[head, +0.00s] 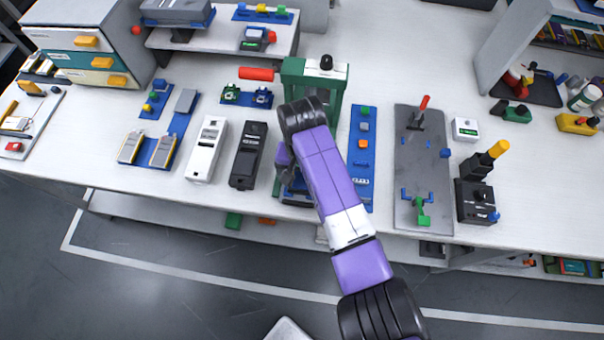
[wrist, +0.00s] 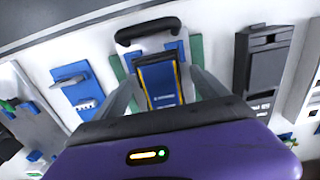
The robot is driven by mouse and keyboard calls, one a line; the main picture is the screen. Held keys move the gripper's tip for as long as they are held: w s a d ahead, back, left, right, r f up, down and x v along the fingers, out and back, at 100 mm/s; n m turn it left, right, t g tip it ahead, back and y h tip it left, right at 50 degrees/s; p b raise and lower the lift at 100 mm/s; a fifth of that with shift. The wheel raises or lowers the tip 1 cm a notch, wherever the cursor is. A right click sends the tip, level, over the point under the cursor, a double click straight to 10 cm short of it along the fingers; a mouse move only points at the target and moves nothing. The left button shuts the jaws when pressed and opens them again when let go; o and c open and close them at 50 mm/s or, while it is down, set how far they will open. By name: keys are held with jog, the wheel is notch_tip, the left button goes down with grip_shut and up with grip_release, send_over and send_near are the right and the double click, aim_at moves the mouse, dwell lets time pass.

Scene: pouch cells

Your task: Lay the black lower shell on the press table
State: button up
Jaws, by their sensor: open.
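The black lower shell (head: 248,155) lies flat on the bench, left of the press (head: 298,85), which has a green frame. In the wrist view the black shell (wrist: 262,62) is to the right, apart from my fingers. My gripper (wrist: 163,76) is open over the press. Between and below its fingers is a blue plate with yellow side edges (wrist: 158,88), with a dark upper part; I cannot tell whether the fingers touch it. In the head view my arm hides most of the gripper and the press table.
A white shell (head: 207,148) lies left of the black one. A blue strip (head: 361,150) with small parts lies right of the press, then a grey board (head: 421,165) and a black device (head: 475,200). Drawers (head: 90,62) stand back left. The bench's front edge is close.

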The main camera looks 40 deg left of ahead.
jog(key=shift+r, duration=0.1)
jog(key=shift+r+b, duration=0.45)
jog(key=shift+r, duration=3.35)
